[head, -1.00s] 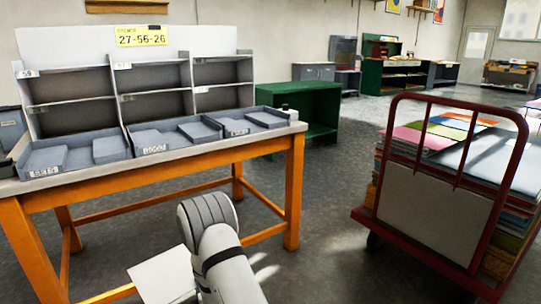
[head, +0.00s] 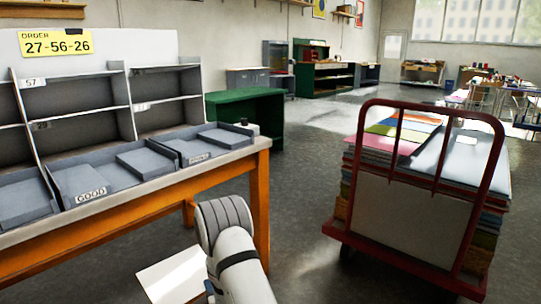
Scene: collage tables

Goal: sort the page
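A white page (head: 172,275) shows at the bottom, just left of my arm, lying flat in the picture. My arm's links hide its right end, and my gripper is hidden behind them, so I cannot see the grip. The worktable (head: 150,200) has an orange wooden frame and a grey top. On it are grey trays: one labelled GOOD (head: 93,194), one to its right (head: 205,158) with a label too small to read, and one cut off at the left edge (head: 20,205). Grey shelf slots (head: 80,97) stand behind, one labelled 57. A yellow sign (head: 56,43) reads ORDER 27-56-26.
A red-framed cart (head: 487,215) stacked with coloured sheets (head: 395,135) stands at the right. A green cabinet (head: 245,108) is behind the worktable. Grey floor (head: 300,180) is clear between worktable and cart. Benches (head: 325,78) line the far wall.

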